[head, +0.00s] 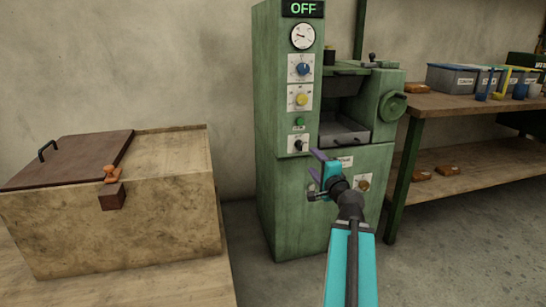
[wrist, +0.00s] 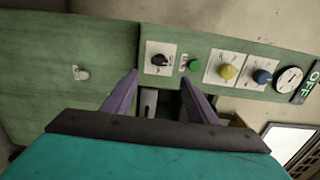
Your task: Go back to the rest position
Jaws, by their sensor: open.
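My gripper (head: 314,168) is open in front of the green machine (head: 278,200), with its purple fingers apart. In the wrist view my gripper (wrist: 160,90) shows nothing held between its fingers. A black switch knob (wrist: 159,60) on a white plate lies just beyond the fingertips there; I cannot tell whether they touch the panel. In the head view the same black knob (head: 298,145) sits a little above and left of the fingers. The machine's display (head: 303,9) reads OFF.
A wooden box (head: 120,225) with a brown lid (head: 75,158) and an orange latch (head: 111,173) stands at left. A wooden workbench (head: 470,102) with grey bins (head: 450,79) stands at right.

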